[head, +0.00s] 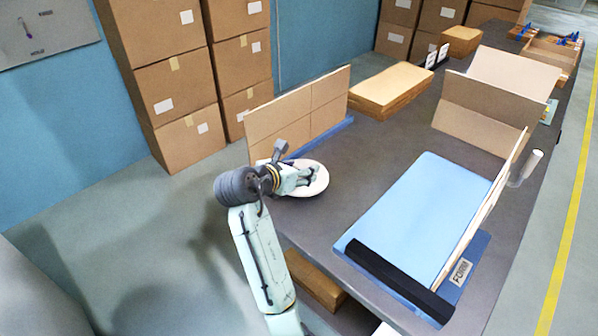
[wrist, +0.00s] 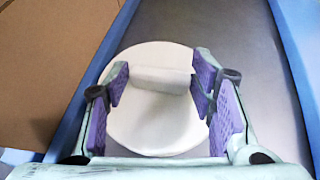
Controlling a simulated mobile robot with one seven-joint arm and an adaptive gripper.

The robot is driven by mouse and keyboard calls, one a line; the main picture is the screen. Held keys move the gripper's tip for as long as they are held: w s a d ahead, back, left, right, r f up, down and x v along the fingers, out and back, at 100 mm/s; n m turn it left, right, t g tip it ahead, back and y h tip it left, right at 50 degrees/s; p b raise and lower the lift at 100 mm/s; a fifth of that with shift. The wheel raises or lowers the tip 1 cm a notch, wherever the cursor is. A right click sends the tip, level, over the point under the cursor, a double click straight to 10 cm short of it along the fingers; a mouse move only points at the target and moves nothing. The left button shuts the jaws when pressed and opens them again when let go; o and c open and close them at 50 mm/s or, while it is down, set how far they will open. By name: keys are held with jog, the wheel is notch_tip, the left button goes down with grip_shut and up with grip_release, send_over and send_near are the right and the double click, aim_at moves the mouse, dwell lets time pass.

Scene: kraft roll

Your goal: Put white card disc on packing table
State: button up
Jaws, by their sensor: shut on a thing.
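The white card disc (head: 314,187) is at the left side of the dark grey packing table (head: 372,160) in the head view. In the wrist view the disc (wrist: 150,125) is round and flat, with a raised white block (wrist: 161,79) across it. My gripper (head: 313,174) is shut on this block, with the purple finger pads on either side of it in the wrist view (wrist: 160,84). The disc appears level over the grey tabletop. I cannot tell whether its underside touches the table. My gripper hides part of the disc in the head view.
An upright cardboard panel (head: 300,112) on a blue base stands just behind the disc. A blue board (head: 425,215) with a black bar lies to the right. Flat brown stacks (head: 390,88) and an open carton (head: 480,115) stand farther back. Grey tabletop is clear between them.

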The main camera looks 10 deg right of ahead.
jog(key=shift+f, duration=0.85)
jog(key=o, duration=1.2)
jog(key=shift+f, duration=0.1)
jog(key=b+v, duration=0.1)
jog(key=v, duration=1.1)
jog(key=shift+r, duration=0.2)
